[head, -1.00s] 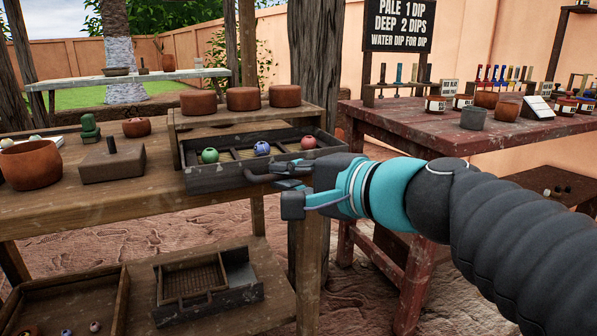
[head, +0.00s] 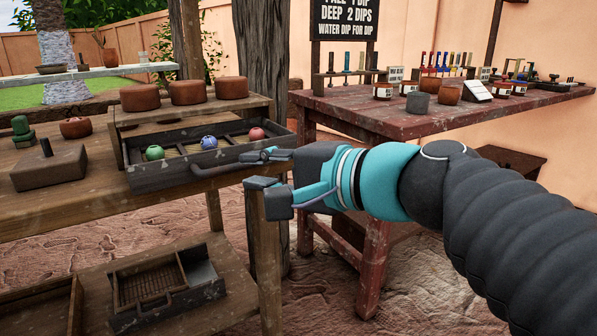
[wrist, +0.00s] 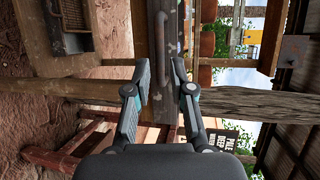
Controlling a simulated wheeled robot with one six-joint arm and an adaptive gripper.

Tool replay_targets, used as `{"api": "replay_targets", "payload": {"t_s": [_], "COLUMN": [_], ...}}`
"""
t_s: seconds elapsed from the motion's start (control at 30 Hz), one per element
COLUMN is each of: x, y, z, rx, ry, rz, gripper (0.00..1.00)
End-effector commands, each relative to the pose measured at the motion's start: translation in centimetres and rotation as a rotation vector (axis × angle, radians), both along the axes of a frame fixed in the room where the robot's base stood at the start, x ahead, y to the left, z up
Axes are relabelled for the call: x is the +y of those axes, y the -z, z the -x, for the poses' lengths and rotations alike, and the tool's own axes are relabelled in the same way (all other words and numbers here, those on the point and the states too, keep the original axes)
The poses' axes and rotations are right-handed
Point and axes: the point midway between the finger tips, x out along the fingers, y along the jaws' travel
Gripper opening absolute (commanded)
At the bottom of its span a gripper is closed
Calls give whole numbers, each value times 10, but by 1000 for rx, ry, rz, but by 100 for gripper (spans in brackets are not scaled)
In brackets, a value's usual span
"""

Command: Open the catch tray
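The catch tray (head: 160,178) is a dark, shallow wooden tray that sticks out from under a small raised shelf on the workbench. Its inside shows, with a green ball (head: 154,152), a blue ball (head: 209,142) and a red ball (head: 257,134) in it. A dark bar handle (head: 205,171) runs along its front; it also shows in the wrist view (wrist: 160,36). My gripper (head: 262,177) is at the right end of the handle. In the wrist view my gripper (wrist: 160,68) has its fingers apart, with the handle between and just beyond the tips. Contact cannot be told.
Three brown pots (head: 188,92) stand on the raised shelf (head: 190,112). A second tray (head: 150,285) lies on the lower shelf below. A red table (head: 420,122) with jars stands to the right. Bare ground is open between them.

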Motion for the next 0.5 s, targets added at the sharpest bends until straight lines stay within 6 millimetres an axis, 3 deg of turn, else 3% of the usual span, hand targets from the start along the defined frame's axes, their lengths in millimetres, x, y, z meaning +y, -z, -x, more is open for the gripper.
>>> {"api": "replay_targets", "payload": {"t_s": [0.5], "x": [-44], "y": [-11], "z": [32], "rx": [0], "ry": [4], "rz": [-1], "gripper": [23]}}
